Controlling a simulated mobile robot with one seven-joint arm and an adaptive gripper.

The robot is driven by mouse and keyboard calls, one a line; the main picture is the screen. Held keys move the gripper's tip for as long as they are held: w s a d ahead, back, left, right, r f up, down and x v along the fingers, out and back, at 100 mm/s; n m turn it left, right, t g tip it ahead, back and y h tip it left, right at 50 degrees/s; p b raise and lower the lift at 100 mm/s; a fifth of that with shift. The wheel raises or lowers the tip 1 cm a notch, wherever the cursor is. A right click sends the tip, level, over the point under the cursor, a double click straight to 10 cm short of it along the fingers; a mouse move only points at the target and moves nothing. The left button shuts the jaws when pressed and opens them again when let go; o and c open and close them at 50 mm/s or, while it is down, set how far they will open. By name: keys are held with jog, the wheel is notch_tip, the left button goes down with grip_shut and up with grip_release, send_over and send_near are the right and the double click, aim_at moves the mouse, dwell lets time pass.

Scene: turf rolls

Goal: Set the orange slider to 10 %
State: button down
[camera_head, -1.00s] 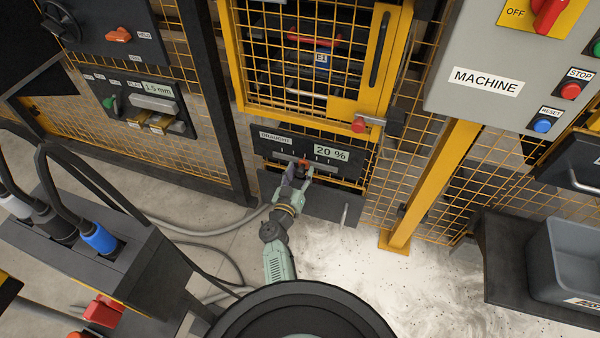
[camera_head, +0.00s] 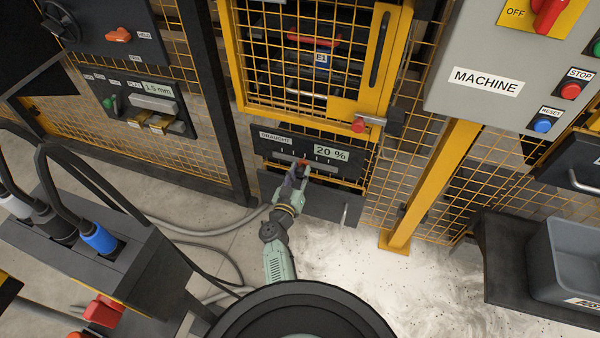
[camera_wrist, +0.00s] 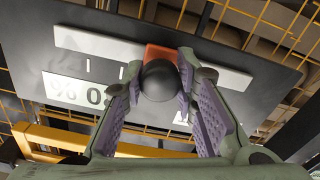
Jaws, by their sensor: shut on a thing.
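The orange slider (camera_head: 303,162) sits on a dark panel (camera_head: 262,149) labelled "DRAUGHT", low on the fence. The panel's display (camera_head: 331,153) reads 20 %. In the wrist view the slider (camera_wrist: 160,52) shows as an orange block with a dark round knob in front, on a pale strip with tick marks. My gripper (camera_wrist: 163,85) has its two purple-padded fingers on either side of the knob, shut on it. In the head view my gripper (camera_head: 301,172) reaches up to the slider from below and partly covers it.
A dark drawer front with a handle (camera_head: 345,214) is just below the panel. A yellow mesh door (camera_head: 320,104) with a red knob (camera_head: 358,125) is above. A grey machine box (camera_head: 485,85) and a yellow post (camera_head: 432,185) stand to the right.

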aim_at(294, 158)
jog(key=a+p, duration=0.1)
jog(key=a, duration=0.1)
jog(key=w+a, duration=0.1)
jog(key=a, duration=0.1)
jog(key=shift+w+p, duration=0.15)
jog(key=shift+p, duration=0.2)
jog(key=c, duration=1.3)
grip_release()
jog(key=shift+d, duration=0.1)
jog(key=v, duration=1.2)
